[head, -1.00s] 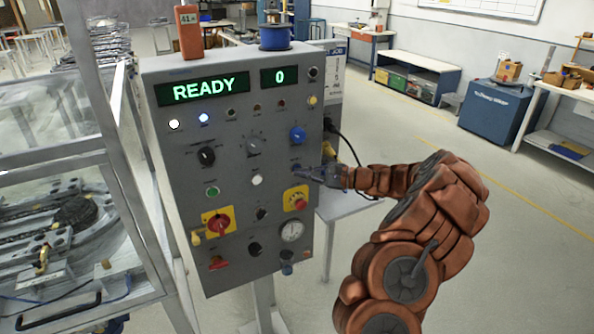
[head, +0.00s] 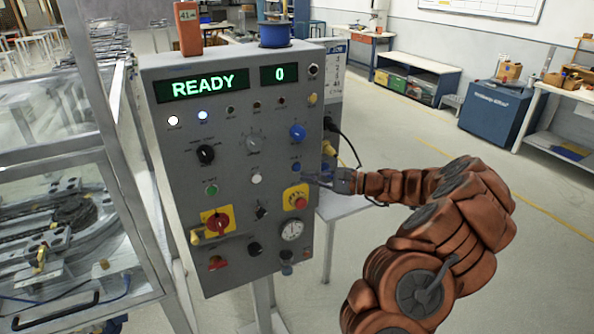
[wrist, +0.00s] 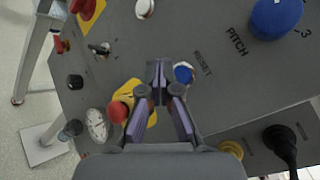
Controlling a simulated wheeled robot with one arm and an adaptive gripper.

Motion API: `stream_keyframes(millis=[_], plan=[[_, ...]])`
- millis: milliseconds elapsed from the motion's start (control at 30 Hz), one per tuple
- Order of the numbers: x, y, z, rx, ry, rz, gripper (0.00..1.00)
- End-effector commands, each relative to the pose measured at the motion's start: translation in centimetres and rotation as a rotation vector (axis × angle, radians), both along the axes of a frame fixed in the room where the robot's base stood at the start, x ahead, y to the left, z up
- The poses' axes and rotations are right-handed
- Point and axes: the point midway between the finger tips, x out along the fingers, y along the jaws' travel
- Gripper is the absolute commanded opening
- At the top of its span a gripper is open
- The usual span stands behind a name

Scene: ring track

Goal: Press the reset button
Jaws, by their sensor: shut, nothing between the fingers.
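The reset button is a small blue button (head: 296,167) on the right side of the grey control panel (head: 235,210), below a larger blue knob (head: 298,132). In the wrist view the blue button (wrist: 183,73) lies beside the printed word RESET, just right of my fingertips. My gripper (head: 308,179) is shut and empty, its tips close to the panel, just below and right of the button in the head view. In the wrist view my gripper (wrist: 159,70) points at the panel face beside the button. I cannot tell whether the tips touch the panel.
The panel display (head: 203,85) reads READY and the counter (head: 279,75) reads 0. A red emergency button on a yellow plate (head: 296,199) sits just below my gripper; it also shows in the wrist view (wrist: 119,111). A round gauge (head: 291,230) is below that. A black cable (head: 352,147) hangs at the panel's right.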

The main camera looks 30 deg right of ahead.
Motion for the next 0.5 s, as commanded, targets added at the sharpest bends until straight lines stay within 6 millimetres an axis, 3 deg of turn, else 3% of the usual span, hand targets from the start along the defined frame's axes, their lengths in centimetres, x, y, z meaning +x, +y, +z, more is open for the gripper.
stream_keyframes(millis=[300, 500], plan=[[-2.4, 0.2, -0.2, 0.003, 0.001, -0.002, 0.00], [-2.8, 0.3, -0.1, 0.001, 0.002, 0.001, 0.00]])
